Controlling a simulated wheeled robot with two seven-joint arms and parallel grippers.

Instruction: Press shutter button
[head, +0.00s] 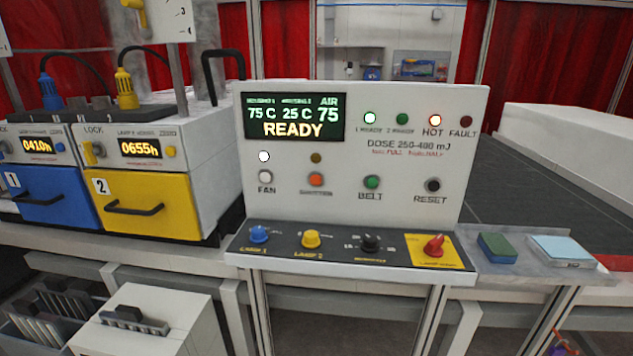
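The shutter button (316,180) is a round orange button on the white upright control panel (410,210) in the head view. A small dim amber lamp (316,158) sits just above it, and its label is below. To its left is the white fan button (265,178); to its right are the green belt button (372,182) and the black reset button (433,185). The display (294,117) reads 75 C, 25 C, 75 and READY. Neither of my grippers shows in the head view, and nothing covers the shutter button.
Below the buttons, a sloped ledge carries a blue knob (259,234), yellow knob (311,239), black knob (370,243) and red switch (433,245). Blue (47,196) and yellow (147,207) lamp drawers stand left. A dark conveyor belt (540,170) lies behind right. Space before the panel is clear.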

